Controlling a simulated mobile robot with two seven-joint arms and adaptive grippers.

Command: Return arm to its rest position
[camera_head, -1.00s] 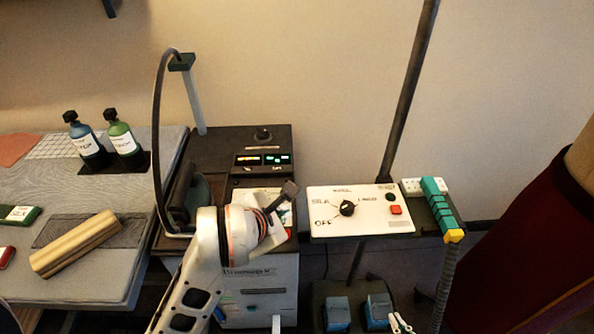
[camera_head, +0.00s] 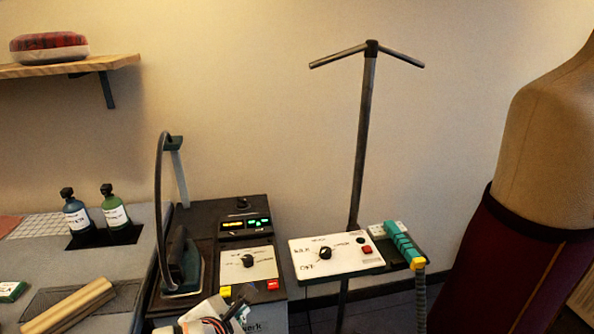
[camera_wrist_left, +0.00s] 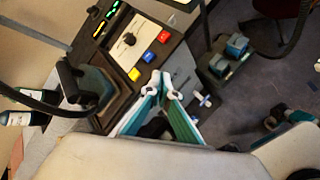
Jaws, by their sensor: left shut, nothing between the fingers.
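My left arm shows at the bottom edge of the head view as a white wrist part with cables (camera_head: 215,316), low in front of the ironing station. My left gripper (camera_wrist_left: 159,84) is in the left wrist view, with slim teal-and-white fingers whose tips meet. It is shut and empty. From that camera its tips overlap the front edge of the station's panel, and I cannot tell how far apart they are. My right gripper is not in view.
The ironing station (camera_head: 245,210) holds an iron (camera_head: 185,262) under an arched cable. A white control box (camera_head: 335,257) stands beside it on a pole stand. A dress form (camera_head: 545,170) is at right; two bottles (camera_head: 115,208) stand on the left table. Blue pedals (camera_wrist_left: 236,45) lie on the floor.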

